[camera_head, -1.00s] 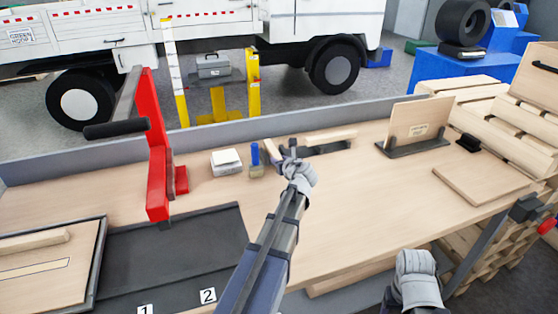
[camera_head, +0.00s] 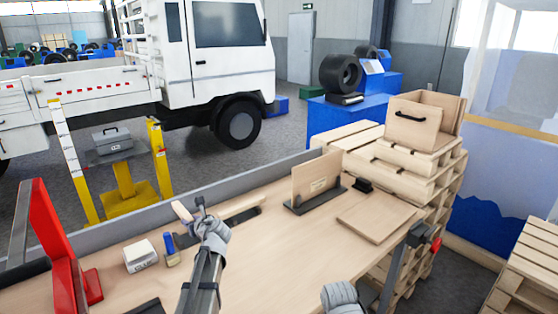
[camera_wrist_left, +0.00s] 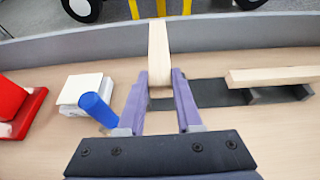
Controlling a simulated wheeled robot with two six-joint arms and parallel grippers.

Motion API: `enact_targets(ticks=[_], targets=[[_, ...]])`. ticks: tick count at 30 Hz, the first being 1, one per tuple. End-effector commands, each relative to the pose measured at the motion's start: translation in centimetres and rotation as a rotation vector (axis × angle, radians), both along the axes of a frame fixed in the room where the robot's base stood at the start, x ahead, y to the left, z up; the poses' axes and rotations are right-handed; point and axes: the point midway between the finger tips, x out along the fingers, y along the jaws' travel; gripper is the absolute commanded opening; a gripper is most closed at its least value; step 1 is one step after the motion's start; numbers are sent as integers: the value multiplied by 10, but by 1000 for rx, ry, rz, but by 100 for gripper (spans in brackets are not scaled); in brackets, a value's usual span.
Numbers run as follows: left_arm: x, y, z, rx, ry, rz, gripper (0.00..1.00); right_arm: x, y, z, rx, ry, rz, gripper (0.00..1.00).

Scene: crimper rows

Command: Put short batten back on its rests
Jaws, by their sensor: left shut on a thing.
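My left gripper (camera_head: 198,207) is shut on a short pale wood batten (camera_head: 183,212), near the back of the bench. In the left wrist view the fingertips (camera_wrist_left: 160,84) grip the near end of the batten (camera_wrist_left: 158,48), which points away towards the back ledge. Dark rests (camera_wrist_left: 208,93) lie beyond and to the right of the fingers. Another pale batten (camera_wrist_left: 275,75) lies across their right part; it also shows in the head view (camera_head: 243,207). I cannot tell whether the held batten touches anything below. Only part of my right arm shows, without its jaws.
A blue cylinder (camera_wrist_left: 98,108) and a white block (camera_wrist_left: 82,90) stand left of the gripper. A red clamp-like frame (camera_head: 62,250) stands further left. An upright board (camera_head: 316,177) and a flat board (camera_head: 378,215) are on the right. The bench middle is clear.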

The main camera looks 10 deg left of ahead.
Motion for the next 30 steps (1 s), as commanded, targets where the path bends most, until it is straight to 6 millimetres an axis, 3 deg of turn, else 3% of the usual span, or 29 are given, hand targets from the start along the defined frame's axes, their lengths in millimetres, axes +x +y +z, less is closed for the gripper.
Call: enact_targets(ticks=[3, 17, 19, 24, 30], targets=[[0, 0, 24, 0, 0, 0, 0, 0, 0, 24, 0, 0, 0, 69], [0, 0, 66, 0, 0, 0, 0, 0, 0, 66, 0, 0, 0, 69], [0, 0, 49, 0, 0, 0, 0, 0, 0, 49, 0, 0, 0, 69], [0, 0, 34, 0, 0, 0, 0, 0, 0, 34, 0, 0, 0, 69], [0, 0, 30, 0, 0, 0, 0, 0, 0, 30, 0, 0, 0, 69]])
